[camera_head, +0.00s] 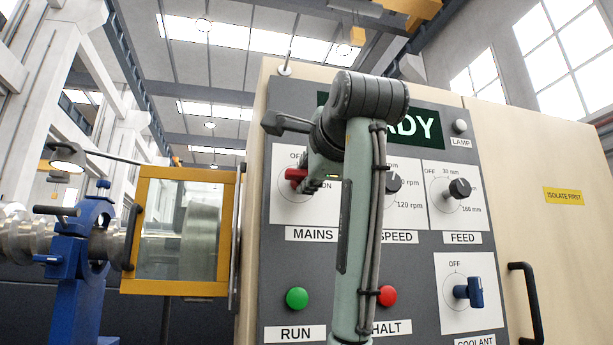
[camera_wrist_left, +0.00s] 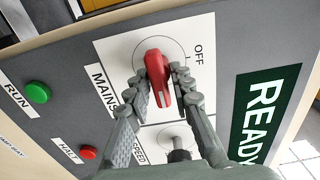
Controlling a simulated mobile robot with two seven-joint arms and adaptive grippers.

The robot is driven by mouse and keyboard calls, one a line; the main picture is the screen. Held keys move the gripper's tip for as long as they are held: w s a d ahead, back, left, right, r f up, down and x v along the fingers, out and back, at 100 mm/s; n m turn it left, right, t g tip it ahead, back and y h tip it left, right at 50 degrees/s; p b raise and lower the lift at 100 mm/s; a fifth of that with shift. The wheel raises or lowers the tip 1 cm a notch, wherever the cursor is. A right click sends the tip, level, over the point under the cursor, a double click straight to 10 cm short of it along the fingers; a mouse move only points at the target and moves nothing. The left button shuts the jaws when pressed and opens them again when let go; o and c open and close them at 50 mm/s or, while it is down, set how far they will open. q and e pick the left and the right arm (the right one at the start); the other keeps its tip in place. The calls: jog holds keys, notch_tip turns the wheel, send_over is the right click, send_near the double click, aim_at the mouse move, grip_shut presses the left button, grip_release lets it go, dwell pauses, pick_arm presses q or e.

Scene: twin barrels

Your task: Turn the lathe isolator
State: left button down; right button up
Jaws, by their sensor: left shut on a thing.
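The lathe isolator is a red handle (camera_head: 296,175) on a white plate above the MAINS label, at the upper left of the grey panel. It also shows in the wrist view as a long red handle (camera_wrist_left: 157,72) between my fingers. My left gripper (camera_head: 308,182) reaches it from the front, and my arm hides part of the plate. In the wrist view my left gripper (camera_wrist_left: 160,82) is shut on the handle, one finger on each side. A pale mark shows near the handle's lower end there, away from the OFF print. My right gripper is not in view.
The panel carries a green RUN button (camera_head: 297,298), a red HALT button (camera_head: 387,296), a black FEED knob (camera_head: 460,188) and a blue COOLANT handle (camera_head: 468,291). A yellow-framed guard (camera_head: 180,231) stands left of the panel. A lamp (camera_head: 460,126) sits at the upper right.

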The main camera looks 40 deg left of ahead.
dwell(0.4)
pick_arm(q)
jog(key=c, duration=1.5)
grip_release()
jog(key=shift+c, duration=0.2)
jog(key=v, duration=1.2)
